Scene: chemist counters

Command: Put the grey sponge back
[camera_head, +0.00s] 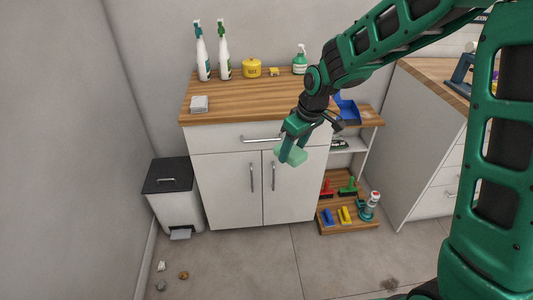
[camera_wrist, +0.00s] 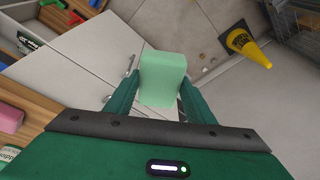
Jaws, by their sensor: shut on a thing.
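My gripper (camera_head: 293,148) is shut on a pale green sponge-like block (camera_head: 296,156), held in the air in front of the white cabinet (camera_head: 227,185), below the counter top's front edge. In the wrist view the block (camera_wrist: 162,75) sits between the two fingers and sticks out past their tips. It looks mint green, not grey. A light grey block (camera_head: 199,104), possibly a grey sponge, lies on the wooden counter top (camera_head: 240,104) near its left front corner, apart from my gripper.
Spray bottles (camera_head: 203,55), a yellow tub (camera_head: 251,68) and a soap bottle (camera_head: 300,62) line the counter's back. A bin (camera_head: 173,190) stands left. Coloured brushes (camera_head: 346,215) lie on the low shelf at right. A pink block (camera_wrist: 10,117) and yellow cone (camera_wrist: 247,46) show in the wrist view.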

